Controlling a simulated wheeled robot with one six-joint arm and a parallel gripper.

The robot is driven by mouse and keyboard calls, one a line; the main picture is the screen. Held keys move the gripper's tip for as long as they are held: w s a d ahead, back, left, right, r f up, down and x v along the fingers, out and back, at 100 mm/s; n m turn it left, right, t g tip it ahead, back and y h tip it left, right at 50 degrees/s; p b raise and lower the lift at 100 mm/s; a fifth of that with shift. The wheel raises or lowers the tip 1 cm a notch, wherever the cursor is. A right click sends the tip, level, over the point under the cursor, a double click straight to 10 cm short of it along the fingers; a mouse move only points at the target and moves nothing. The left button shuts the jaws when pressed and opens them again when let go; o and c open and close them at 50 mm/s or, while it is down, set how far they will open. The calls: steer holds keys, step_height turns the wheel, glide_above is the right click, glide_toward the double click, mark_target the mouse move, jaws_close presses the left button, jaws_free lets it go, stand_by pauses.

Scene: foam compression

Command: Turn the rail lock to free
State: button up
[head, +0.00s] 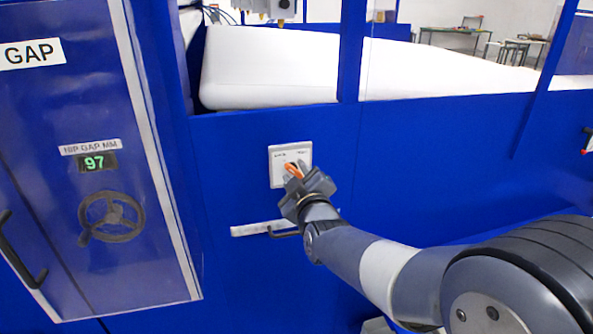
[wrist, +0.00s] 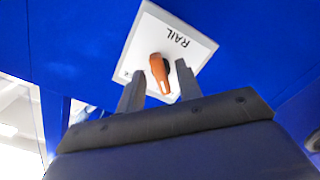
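The rail lock is an orange handle (wrist: 160,76) on a white square plate (head: 278,168) fixed to the blue machine panel. In the wrist view the plate (wrist: 143,42) reads "RAIL", upside down and tilted. My gripper (head: 296,178) is in front of the plate in the head view and hides part of it. In the wrist view my gripper (wrist: 157,83) is open, with one finger on each side of the orange handle. A gap shows between the handle and the right finger; contact on the left cannot be told. The other plate lettering is too small to read.
Below the plate is a pale label strip (head: 257,228) with a dark handle by it. At left is a blue door with a handwheel (head: 112,217) and a gap display (head: 96,162) reading 97. White foam (head: 270,68) lies behind the panel.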

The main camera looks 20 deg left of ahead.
steer(key=shift+w+a, duration=0.1)
steer(key=shift+w, duration=0.1)
steer(key=shift+c, duration=0.4)
jaws_close()
